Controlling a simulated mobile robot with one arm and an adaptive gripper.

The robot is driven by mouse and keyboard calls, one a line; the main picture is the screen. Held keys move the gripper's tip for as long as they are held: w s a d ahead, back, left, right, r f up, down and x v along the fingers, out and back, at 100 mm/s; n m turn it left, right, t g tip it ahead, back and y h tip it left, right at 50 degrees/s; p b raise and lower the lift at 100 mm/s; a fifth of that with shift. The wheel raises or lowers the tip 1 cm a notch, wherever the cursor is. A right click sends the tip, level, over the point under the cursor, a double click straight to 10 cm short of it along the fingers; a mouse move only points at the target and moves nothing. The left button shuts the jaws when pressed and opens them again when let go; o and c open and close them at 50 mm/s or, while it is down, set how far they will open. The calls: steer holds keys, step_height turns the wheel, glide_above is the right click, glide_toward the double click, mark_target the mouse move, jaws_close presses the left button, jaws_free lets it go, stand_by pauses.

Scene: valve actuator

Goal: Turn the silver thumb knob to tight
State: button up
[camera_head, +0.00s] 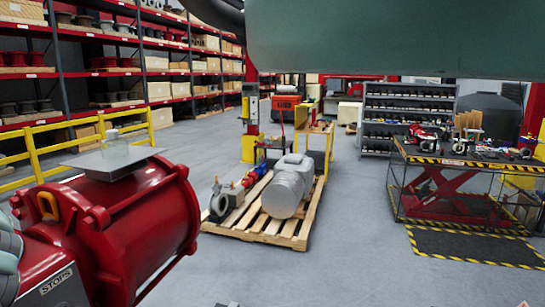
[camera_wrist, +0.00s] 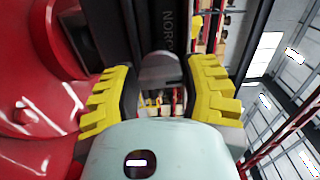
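The red valve actuator (camera_head: 115,225) fills the lower left of the head view, with a "STOPS" plate on its near end. In the wrist view its red housing (camera_wrist: 35,115) is at the left. My gripper (camera_wrist: 160,88) shows in the wrist view with its two yellow ridged fingers spread apart. A smooth grey, shiny rounded piece (camera_wrist: 160,70), which looks like the silver thumb knob, stands in the gap between them. I cannot tell whether the fingers touch it. I cannot make out the knob in the head view.
Beyond are a pallet (camera_head: 253,228) with grey machine parts, a yellow rail (camera_head: 40,137) and a red lift table (camera_head: 440,202). The floor between is clear.

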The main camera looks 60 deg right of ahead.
steer(key=o, duration=0.4)
steer(key=shift+s+r, duration=0.1)
steer(key=shift+s, duration=0.05)
steer(key=v, duration=0.7)
stand_by(0.5)
